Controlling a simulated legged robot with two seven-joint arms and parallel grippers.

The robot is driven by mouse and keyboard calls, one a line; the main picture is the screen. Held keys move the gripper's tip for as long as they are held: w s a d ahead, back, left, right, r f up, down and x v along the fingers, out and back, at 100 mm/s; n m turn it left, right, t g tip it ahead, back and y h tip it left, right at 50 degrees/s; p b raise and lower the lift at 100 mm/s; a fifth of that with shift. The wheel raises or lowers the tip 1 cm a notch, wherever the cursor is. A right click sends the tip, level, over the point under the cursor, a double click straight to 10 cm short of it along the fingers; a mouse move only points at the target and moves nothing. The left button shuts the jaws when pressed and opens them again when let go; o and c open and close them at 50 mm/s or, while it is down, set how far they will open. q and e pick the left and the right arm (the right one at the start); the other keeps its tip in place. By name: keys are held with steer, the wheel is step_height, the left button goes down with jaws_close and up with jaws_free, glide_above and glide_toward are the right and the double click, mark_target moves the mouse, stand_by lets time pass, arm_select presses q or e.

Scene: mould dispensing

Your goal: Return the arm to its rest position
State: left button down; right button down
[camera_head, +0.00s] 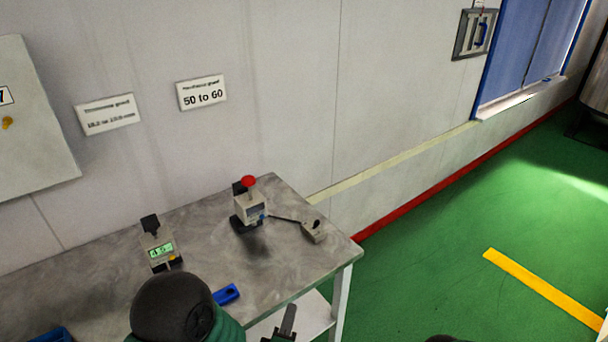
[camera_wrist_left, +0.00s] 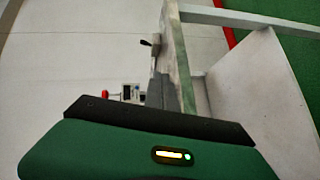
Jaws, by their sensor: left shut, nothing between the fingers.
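My left arm comes in at the bottom of the head view, dark and green. My left gripper (camera_head: 287,322) is low at the table's front edge, shut and empty, partly cut off by the frame. My right gripper is not in view.
On the table stand a gauge with a green display (camera_head: 160,252) and a red-topped device (camera_head: 249,207) cabled to a small grey block (camera_head: 313,232). A blue object (camera_head: 226,294) lies near the front edge. Green floor (camera_head: 430,270) is open at right.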

arm_select(q)
steer(key=s+a+r+m+g+y+p, duration=0.2)
steer(key=s+a+m+g+p, duration=0.1)
steer(key=s+a+m+g, duration=1)
steer(key=s+a+m, duration=0.1)
steer(key=a, duration=0.2)
steer(key=shift+s+a+r+y+p, duration=0.3)
steer(key=shift+s+r+y+p, duration=0.05)
steer(key=shift+s+y+p, duration=0.05)
